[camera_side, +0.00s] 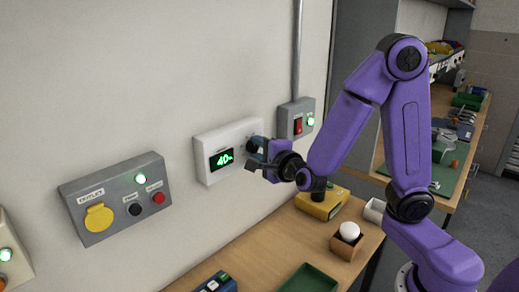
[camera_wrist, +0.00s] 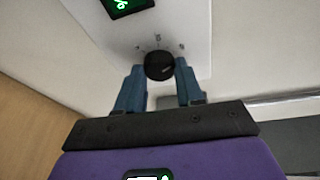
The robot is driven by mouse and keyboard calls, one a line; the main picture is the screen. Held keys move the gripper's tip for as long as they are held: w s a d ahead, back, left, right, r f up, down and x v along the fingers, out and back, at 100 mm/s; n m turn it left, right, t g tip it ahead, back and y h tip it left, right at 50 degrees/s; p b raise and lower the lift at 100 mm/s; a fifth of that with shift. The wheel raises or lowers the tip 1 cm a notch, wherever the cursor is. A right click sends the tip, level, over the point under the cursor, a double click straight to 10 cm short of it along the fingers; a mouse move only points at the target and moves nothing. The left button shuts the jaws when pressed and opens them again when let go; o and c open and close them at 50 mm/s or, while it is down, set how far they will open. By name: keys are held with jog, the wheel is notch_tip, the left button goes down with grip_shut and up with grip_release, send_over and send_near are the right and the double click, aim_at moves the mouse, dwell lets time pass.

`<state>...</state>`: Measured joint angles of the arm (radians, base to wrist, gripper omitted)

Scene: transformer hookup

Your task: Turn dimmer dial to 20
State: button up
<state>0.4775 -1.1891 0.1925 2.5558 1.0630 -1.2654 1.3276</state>
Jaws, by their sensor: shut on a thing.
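The dimmer is a white box (camera_side: 212,148) on the wall with a small display (camera_side: 221,158) that reads 40 in green. Its black dial (camera_wrist: 159,65) sits on the right part of the box face and shows in the wrist view between the two fingers. My gripper (camera_side: 258,149) is at the dial, and its blue fingers (camera_wrist: 160,75) are shut on the dial from both sides. In the side view the gripper hides much of the dial. In the wrist view only part of the display (camera_wrist: 126,5) shows at the top edge.
A grey outlet box (camera_side: 115,197) with a yellow cover is left of the dimmer. A grey switch box (camera_side: 296,119) with a red switch is close on the right. Below, the wooden table (camera_side: 262,258) holds a yellow device (camera_side: 322,203), a bulb (camera_side: 350,230) and a green tray (camera_side: 309,280).

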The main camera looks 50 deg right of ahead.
jog(key=n+t, duration=0.1)
jog(key=n, duration=0.3)
jog(key=shift+f+h, duration=0.2)
jog(key=shift+h, duration=0.2)
jog(key=n+t, duration=0.1)
jog(key=n, duration=0.4)
jog(key=shift+f, duration=0.1)
jog(key=shift+n+t, duration=0.3)
jog(key=shift+t, duration=0.1)
jog(key=o, duration=1)
jog(key=shift+o, duration=0.2)
jog(key=shift+s, duration=0.1)
jog(key=v, duration=1.7)
jog(key=shift+s, duration=0.15)
